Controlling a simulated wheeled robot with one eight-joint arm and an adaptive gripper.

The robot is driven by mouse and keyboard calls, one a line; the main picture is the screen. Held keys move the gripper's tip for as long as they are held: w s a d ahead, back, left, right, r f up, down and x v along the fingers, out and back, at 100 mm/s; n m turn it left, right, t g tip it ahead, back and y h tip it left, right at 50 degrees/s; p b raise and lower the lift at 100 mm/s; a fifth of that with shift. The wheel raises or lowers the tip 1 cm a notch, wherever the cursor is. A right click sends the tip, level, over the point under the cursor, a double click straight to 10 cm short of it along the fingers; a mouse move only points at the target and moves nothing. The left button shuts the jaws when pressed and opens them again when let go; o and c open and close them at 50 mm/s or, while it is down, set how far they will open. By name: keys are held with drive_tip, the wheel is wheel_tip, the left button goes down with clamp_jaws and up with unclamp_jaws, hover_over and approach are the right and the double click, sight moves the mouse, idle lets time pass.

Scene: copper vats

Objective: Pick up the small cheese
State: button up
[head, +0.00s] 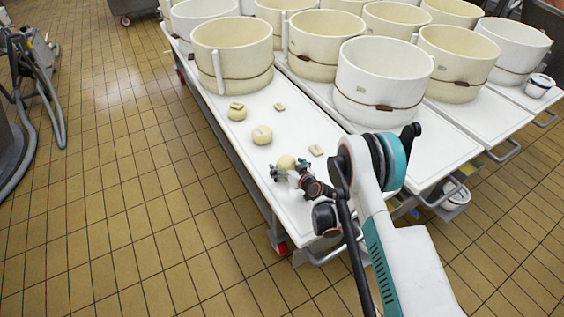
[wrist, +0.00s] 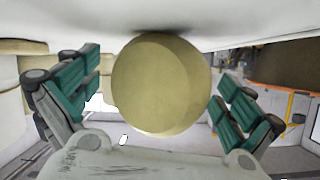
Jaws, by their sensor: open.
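A small round pale-yellow cheese (head: 286,161) sits on the white table near its front end, partly hidden by my gripper in the head view. In the wrist view the cheese (wrist: 161,84) is large and central, lying between my teal fingers. My gripper (head: 289,170) is open, with one finger on each side of the cheese. Gaps show between the cheese and both fingers in the wrist view (wrist: 159,78), so it is not clamped. Two other round cheeses lie farther back, one mid-table (head: 262,134) and one near the vats (head: 237,113).
Small pale blocks lie on the table, one right of my gripper (head: 316,150) and one farther back (head: 280,107). Large cream and white vats (head: 233,55) crowd the rear and right. The white table (head: 225,130) has a raised left edge; tiled floor lies open at left.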

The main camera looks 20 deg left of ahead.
drive_tip(key=shift+d+r, duration=0.1)
drive_tip(key=c, duration=1.5)
wheel_tip(320, 180, up, 20)
drive_tip(key=p, duration=0.6)
drive_tip(key=shift+p, duration=0.35)
